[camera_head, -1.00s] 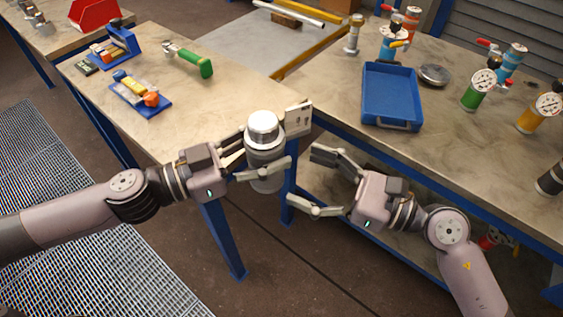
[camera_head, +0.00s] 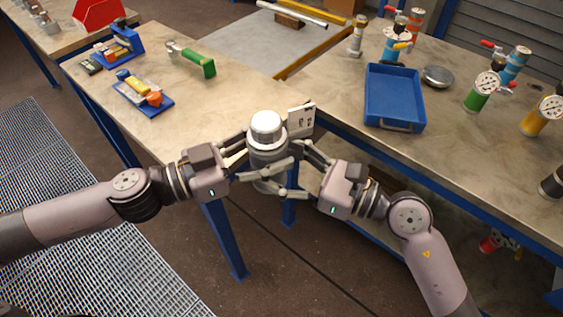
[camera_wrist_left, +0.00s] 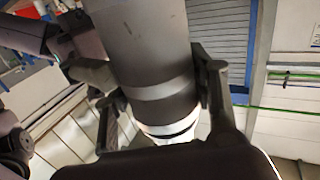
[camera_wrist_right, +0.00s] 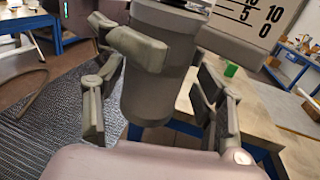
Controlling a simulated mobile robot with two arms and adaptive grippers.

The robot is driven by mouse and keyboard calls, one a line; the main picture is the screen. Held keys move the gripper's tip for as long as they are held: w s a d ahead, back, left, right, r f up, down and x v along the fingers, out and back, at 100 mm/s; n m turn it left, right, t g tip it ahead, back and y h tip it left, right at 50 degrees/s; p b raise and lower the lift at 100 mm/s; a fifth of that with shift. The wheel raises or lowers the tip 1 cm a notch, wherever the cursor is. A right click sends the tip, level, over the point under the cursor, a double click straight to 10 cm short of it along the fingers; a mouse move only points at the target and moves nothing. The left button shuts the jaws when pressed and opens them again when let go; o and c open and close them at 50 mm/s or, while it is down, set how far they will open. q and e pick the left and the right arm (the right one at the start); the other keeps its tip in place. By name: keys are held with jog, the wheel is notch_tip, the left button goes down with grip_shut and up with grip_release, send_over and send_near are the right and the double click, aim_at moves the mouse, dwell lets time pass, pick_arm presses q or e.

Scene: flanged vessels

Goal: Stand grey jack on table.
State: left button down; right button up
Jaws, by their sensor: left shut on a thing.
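The grey jack (camera_head: 268,148) is a grey cylinder with a pale silver top. It is upright in the air in front of the tables, and it also shows in the left wrist view (camera_wrist_left: 155,60) and the right wrist view (camera_wrist_right: 148,95). My left gripper (camera_head: 262,160) is shut on it. My right gripper (camera_head: 288,170) is open, its fingers on either side of the jack's body; the right wrist view shows gaps between them and the jack. A white plate with numbers (camera_wrist_right: 265,20) is close beside the jack's upper part.
The left table (camera_head: 215,105) holds a green-handled tool (camera_head: 195,60) and a blue holder (camera_head: 143,95). The right table (camera_head: 455,130) holds a blue tray (camera_head: 393,97), a round metal dish (camera_head: 437,76) and several gauged vessels. The left table's near part is bare.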

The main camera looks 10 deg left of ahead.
pick_arm(q)
jog(key=shift+s+d+r, duration=0.1)
jog(key=shift+s, duration=0.1)
pick_arm(e)
jog(key=shift+w+d, duration=0.15)
jog(key=shift+w, duration=0.1)
grip_shut()
pick_arm(q)
jog(key=c, duration=1.1)
grip_release()
pick_arm(e)
jog(key=shift+r, duration=0.1)
pick_arm(q)
jog(key=o, duration=0.5)
jog(key=shift+w, duration=0.1)
pick_arm(e)
jog(key=shift+s, duration=0.2)
pick_arm(q)
jog(key=shift+a, duration=0.2)
